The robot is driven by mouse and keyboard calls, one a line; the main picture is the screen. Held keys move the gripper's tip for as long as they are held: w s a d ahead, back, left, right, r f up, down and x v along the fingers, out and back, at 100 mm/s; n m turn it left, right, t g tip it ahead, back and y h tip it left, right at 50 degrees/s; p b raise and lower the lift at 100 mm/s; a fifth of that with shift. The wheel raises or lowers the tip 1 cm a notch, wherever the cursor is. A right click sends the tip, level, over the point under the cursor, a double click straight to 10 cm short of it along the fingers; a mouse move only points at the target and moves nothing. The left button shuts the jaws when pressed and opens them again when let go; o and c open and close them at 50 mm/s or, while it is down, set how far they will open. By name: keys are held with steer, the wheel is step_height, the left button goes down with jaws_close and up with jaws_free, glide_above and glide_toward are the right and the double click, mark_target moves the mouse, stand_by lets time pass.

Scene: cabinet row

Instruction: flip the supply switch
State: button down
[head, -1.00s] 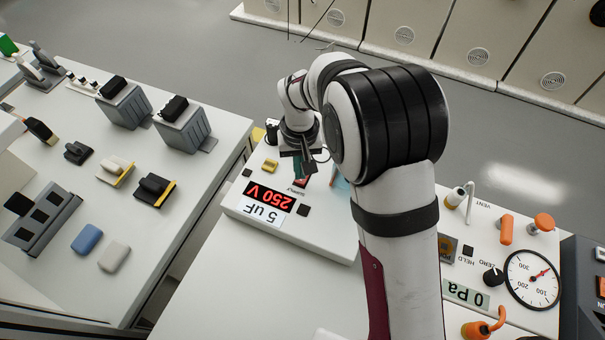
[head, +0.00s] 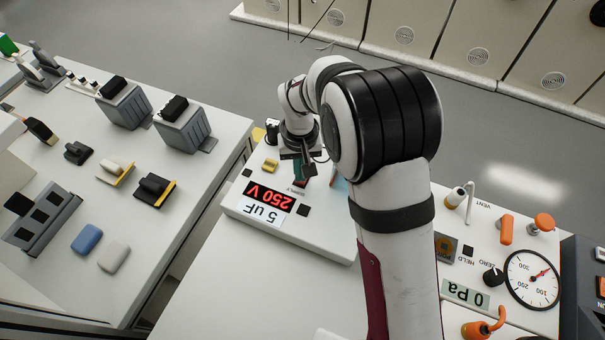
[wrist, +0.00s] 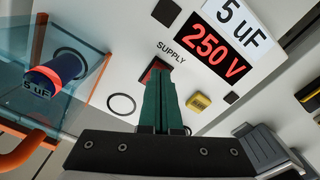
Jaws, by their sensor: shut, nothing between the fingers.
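The supply switch (wrist: 153,70) is a small red piece beside the SUPPLY label on the white panel (wrist: 122,72) in the wrist view. My gripper (wrist: 158,75) has dark green fingers, which are shut with nothing between them. Their tips overlap the switch in the wrist view and hide much of it. I cannot tell whether they touch it or which way it is set. In the head view my gripper (head: 300,180) is low over the panel, by the SUPPLY label. The red display (wrist: 212,45) reads 250 V.
A yellow block (wrist: 198,102) sits on the panel close to the fingers. A blue cylinder with a red ring (wrist: 58,75), marked 5 uF, shows behind a clear cover at the left. A gauge panel (head: 500,225) stands to the right of my arm in the head view.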

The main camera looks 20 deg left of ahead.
steer(key=shift+f, duration=0.4)
steer(key=shift+r, duration=3.5)
steer(key=s+d+r+m+y, duration=0.1)
steer(key=s+d+r+m, duration=0.35)
steer(key=d, duration=0.55)
steer(key=s+d+r+m, duration=0.3)
steer(key=s+d+r, duration=0.3)
steer(key=d, duration=0.3)
steer(key=s+d+f+m, duration=0.1)
steer(key=s+d+m, duration=0.3)
steer(key=s, duration=0.6)
steer(key=shift+s+d+f+y, duration=0.2)
steer(key=shift+d+f+y, duration=0.1)
steer(key=shift+y, duration=0.1)
